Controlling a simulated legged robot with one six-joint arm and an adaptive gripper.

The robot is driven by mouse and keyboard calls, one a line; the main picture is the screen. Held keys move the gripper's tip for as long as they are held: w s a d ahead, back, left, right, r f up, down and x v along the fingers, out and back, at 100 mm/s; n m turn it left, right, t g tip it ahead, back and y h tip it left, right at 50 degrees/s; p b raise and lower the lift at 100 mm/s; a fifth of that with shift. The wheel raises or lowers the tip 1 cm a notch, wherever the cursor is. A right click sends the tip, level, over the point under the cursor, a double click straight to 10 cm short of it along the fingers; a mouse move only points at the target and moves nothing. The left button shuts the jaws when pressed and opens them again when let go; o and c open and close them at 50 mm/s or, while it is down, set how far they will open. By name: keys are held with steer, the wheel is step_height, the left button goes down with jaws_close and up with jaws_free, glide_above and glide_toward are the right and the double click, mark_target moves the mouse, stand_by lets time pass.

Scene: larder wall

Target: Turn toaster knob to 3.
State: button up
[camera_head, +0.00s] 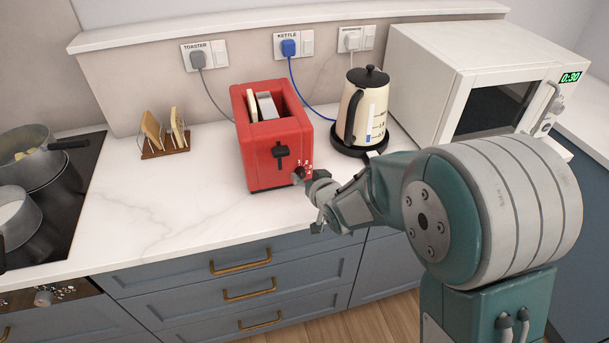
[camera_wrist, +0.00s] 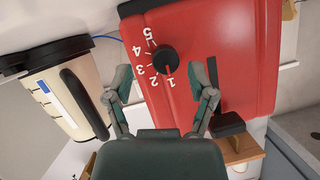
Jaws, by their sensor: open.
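The red toaster (camera_head: 272,150) stands on the white counter, with slices in its slots and a black lever on its front. Its black round knob (camera_wrist: 166,58) shows in the wrist view, with white numbers 1 to 5 around it. The knob's thin pointer mark appears to face 1. The number 3 (camera_wrist: 141,70) is at the knob's lower left. My gripper (camera_head: 314,188) is at the toaster's lower right front and partly covers the knob area in the head view. In the wrist view my gripper (camera_wrist: 161,80) is open, its fingers either side of the knob with gaps, not touching it.
A cream kettle (camera_head: 365,108) stands right of the toaster, with a white microwave (camera_head: 447,85) beyond it. A toast rack (camera_head: 165,135) stands to the left. Pots (camera_head: 30,165) sit on the hob at far left. The counter front left of the toaster is clear.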

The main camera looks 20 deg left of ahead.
steer(key=shift+w+a+f, duration=0.25)
steer(key=shift+w+a, duration=0.15)
steer(key=shift+a, duration=0.1)
steer(key=shift+a+f, duration=0.1)
steer(key=shift+a, duration=0.25)
steer(key=shift+d, duration=0.2)
jaws_close()
